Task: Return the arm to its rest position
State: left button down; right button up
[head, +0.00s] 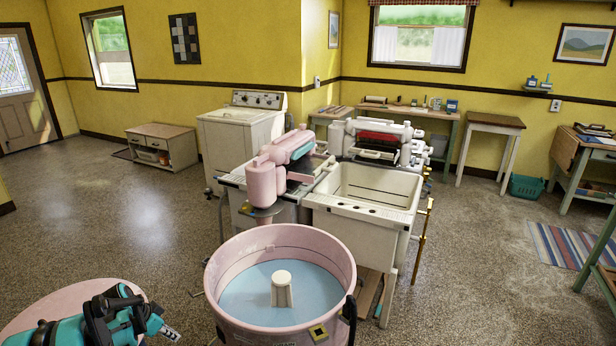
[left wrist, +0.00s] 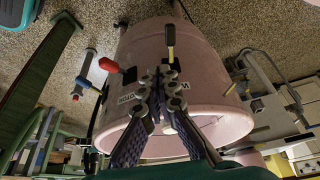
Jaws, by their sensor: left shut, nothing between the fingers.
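My left gripper (head: 170,333) is at the lower left of the head view, at the end of my teal arm. It stands left of the pink washer tub (head: 222,318) and looks apart from it. In the left wrist view my left gripper (left wrist: 158,75) has its two fingers together, with nothing between them. The pink tub (left wrist: 200,60) fills the background there, with a red-tipped lever (left wrist: 109,65) on its side. My right gripper is in neither view.
The tub holds blue water and a white agitator (head: 282,289). A pink wringer (head: 265,182) and a white sink (head: 365,190) stand behind it. A pale pink round surface (head: 60,304) lies under my left arm. The speckled floor is open at left.

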pick_arm(q)
jog(key=s+d+r+n+t+y, duration=0.1)
jog(key=s+d+r+n, duration=0.1)
jog(key=s+d+r, duration=0.4)
jog(key=s+d+r+n+y, duration=0.1)
jog(key=d+r, duration=0.7)
jog(key=d, duration=0.1)
jog(key=s+d+r+n+t, duration=0.1)
jog(key=s+d+n, duration=0.1)
jog(key=s+d, duration=0.3)
jog(key=s+d+r+n+t, duration=0.1)
jog(key=s+d, duration=0.5)
jog(key=s, duration=0.5)
jog(key=shift+n+y, duration=0.3)
jog(key=shift+n, duration=0.1)
jog(key=shift+r, duration=0.1)
